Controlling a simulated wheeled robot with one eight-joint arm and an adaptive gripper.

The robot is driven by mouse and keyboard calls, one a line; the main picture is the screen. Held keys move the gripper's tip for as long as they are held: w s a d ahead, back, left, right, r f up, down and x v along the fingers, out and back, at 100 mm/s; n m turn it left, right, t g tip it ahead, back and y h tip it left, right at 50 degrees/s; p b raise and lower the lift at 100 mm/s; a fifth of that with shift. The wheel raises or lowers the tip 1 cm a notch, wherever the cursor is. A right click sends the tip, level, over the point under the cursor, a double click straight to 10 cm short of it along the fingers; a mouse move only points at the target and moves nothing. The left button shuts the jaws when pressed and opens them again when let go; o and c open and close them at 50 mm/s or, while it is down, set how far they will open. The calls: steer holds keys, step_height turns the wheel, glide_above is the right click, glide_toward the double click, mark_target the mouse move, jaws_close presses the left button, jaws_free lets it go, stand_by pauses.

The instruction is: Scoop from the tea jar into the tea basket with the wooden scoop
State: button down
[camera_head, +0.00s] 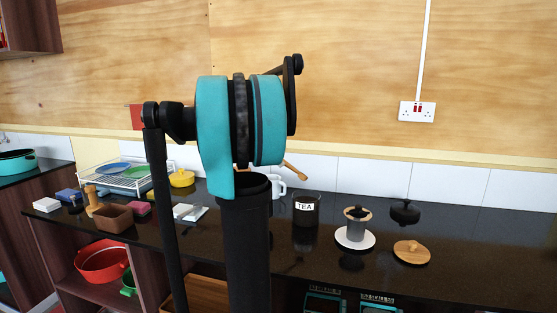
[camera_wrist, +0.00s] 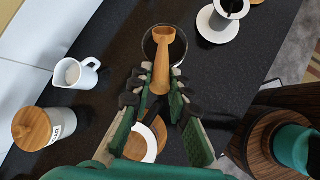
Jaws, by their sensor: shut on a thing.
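My gripper (camera_wrist: 155,92) is shut on the handle of the wooden scoop (camera_wrist: 162,65) in the wrist view. The scoop's bowl end lies over the dark round mouth of the tea jar (camera_wrist: 149,47); how high above it, I cannot tell. In the head view the tea jar (camera_head: 305,211) is a dark open jar with a white TEA label. Part of the scoop (camera_head: 297,173) shows behind my arm, which hides the gripper there.
A wooden lid (camera_head: 411,252) and a black lidded object (camera_head: 405,211) lie right of the basket. A white mug (camera_wrist: 75,74) and a wooden-lidded jar (camera_wrist: 40,128) stand nearby. A dish rack (camera_head: 118,180) and small items are at the left.

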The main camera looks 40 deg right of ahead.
step_height(320, 180, down, 12)
steer(key=d+h, duration=0.2)
steer(key=shift+w+a+r+g+h, duration=0.1)
steer(key=shift+a+r+g+h, duration=0.45)
steer(key=shift+r+h, duration=0.45)
steer(key=shift+w+a+r+g+h, duration=0.15)
steer(key=shift+a+r+g+h, duration=0.25)
steer(key=shift+a+r+h, duration=0.55)
steer(key=shift+w+a+r+g+h, duration=0.1)
steer(key=shift+a+r+g+h, duration=0.55)
steer(key=shift+r, duration=0.55)
steer(key=shift+d, duration=0.15)
